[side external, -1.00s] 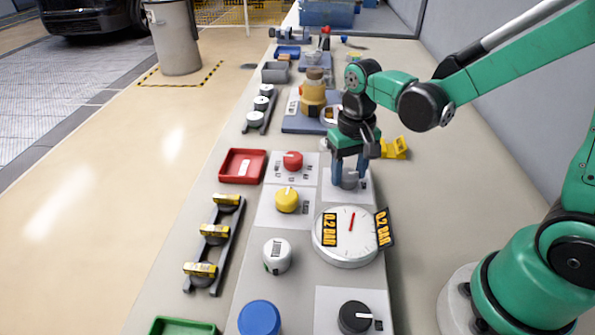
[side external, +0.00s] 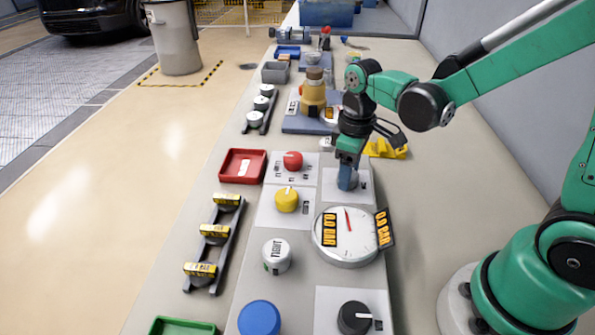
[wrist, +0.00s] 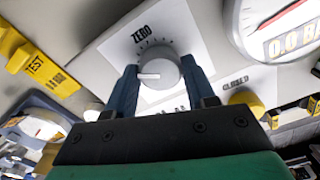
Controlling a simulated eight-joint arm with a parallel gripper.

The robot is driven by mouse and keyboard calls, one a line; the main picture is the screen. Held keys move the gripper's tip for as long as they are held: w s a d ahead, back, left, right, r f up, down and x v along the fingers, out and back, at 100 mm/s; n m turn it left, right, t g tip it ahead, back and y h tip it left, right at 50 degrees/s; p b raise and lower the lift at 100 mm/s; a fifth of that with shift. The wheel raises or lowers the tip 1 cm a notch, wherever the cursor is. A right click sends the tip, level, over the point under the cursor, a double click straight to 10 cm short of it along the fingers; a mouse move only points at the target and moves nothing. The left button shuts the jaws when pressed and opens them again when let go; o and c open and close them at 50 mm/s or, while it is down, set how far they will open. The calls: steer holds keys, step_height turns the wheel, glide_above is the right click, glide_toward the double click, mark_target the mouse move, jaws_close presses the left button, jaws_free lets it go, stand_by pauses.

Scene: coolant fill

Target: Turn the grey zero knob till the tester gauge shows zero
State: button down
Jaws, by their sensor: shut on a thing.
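The grey zero knob (wrist: 160,72) sits on a white plate marked ZERO (wrist: 118,52) in the wrist view. Its white pointer line points left in that view. My gripper (wrist: 162,80) is shut on the knob, one blue finger on each side. In the side external view my gripper (side external: 347,180) is over the knob and hides most of it. The tester gauge (side external: 346,240) reads 0.0 BAR on its orange displays, and its red needle leans slightly left of straight up. Part of the gauge (wrist: 275,30) shows in the wrist view, also with 0.0.
A yellow knob (side external: 287,200) and a red knob (side external: 292,160) stand left of my gripper. A black knob (side external: 354,317) is in front of the gauge. A yellow block marked TEST (wrist: 35,65) lies near the zero plate. A red tray (side external: 242,166) is farther left.

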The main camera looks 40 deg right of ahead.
stand_by(0.4)
steer(key=shift+c, duration=1.4)
jaws_free()
steer(key=shift+r, duration=0.1)
steer(key=shift+r, duration=2.7)
